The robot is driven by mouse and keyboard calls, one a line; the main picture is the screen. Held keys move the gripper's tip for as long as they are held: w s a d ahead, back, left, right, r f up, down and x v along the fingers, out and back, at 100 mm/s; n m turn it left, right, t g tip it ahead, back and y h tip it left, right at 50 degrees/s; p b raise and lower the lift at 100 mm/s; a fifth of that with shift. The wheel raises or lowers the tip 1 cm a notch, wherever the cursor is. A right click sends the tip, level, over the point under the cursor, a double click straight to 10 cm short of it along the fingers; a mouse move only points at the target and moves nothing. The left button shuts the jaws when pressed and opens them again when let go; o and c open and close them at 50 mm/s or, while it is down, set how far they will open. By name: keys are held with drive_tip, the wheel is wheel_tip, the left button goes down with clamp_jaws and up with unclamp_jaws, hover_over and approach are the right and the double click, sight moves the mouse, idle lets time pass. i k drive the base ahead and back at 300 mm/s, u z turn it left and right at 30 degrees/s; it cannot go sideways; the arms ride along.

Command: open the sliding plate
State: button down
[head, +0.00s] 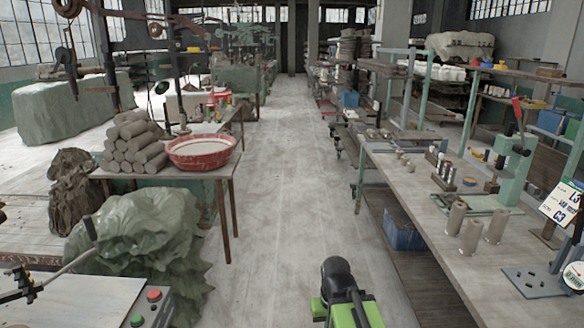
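I cannot make out a sliding plate in the head view. Part of my own arm, green and black, shows at the bottom middle, above the floor of the aisle. The fingers of my gripper do not show. No object is seen in contact with the visible part of my arm.
A long workbench (420,197) with clay cylinders (470,236) and a green press (514,168) runs along the right. On the left, a table holds stacked clay rolls (132,142) and a red basin (201,150). A green sheet (140,245) drapes nearby. The aisle (287,170) is clear.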

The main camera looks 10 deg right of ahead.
sight(400, 145)
drive_tip(key=z, duration=0.05)
drive_tip(key=i, duration=3.2)
drive_tip(key=z, duration=1.3)
drive_tip(key=i, duration=0.5)
drive_tip(key=u, duration=0.15)
